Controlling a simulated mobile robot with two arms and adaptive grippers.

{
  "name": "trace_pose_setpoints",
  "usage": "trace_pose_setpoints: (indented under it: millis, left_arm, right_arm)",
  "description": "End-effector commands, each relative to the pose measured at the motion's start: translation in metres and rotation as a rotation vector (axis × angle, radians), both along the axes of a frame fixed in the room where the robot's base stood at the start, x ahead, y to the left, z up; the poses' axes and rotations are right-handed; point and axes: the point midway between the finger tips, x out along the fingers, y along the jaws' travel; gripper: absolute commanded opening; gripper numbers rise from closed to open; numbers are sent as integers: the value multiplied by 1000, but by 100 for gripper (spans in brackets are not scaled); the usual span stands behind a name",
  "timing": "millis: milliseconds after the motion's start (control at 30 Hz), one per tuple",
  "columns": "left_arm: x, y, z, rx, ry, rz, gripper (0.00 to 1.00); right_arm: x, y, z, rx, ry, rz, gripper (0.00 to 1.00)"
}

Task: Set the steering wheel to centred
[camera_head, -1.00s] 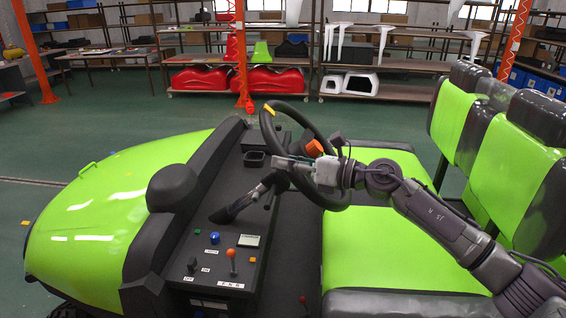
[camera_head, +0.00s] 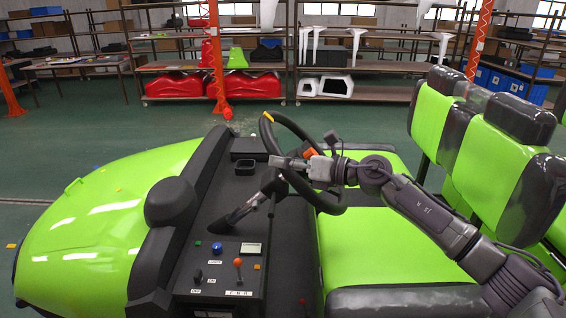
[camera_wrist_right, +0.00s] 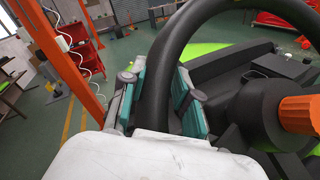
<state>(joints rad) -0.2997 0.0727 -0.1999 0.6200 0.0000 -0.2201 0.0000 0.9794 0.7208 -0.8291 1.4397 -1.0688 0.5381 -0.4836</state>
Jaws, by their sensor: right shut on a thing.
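The black steering wheel (camera_head: 345,188) stands tilted on its column above the cart's dark dashboard (camera_head: 225,215). It has an orange hub, and a yellow mark (camera_head: 268,117) shows on its rim at the upper left. My right gripper (camera_head: 280,163) reaches in from the right and is at the wheel's left side. In the right wrist view, its teal-padded fingers (camera_wrist_right: 160,100) are on both sides of the black rim (camera_wrist_right: 157,70), shut on it. The orange hub (camera_wrist_right: 298,114) is at the right there. My left gripper is not in view.
A green seat (camera_head: 350,250) lies below my right arm. Shelves with red and white parts (camera_head: 326,86) stand behind, past open floor.

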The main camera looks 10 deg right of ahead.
Motion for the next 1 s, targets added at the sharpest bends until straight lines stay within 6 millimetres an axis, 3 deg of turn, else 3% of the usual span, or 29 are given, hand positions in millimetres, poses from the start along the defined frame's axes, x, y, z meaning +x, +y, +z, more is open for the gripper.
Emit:
trace_pose_setpoints:
  millis: [67,100,267,667,1000]
  left_arm:
    - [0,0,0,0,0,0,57]
    - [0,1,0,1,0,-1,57]
    - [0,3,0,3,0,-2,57]
    - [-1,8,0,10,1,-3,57]
    - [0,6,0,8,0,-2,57]
  right_arm:
    - [0,0,3,5,-4,-2,0]
    - [1,0,3,5,-4,-2,33]
    - [0,0,2,3,-2,-2,57]
    - [-4,-8,0,1,1,-2,57]
    - [-44,-62,4,0,2,-4,57]
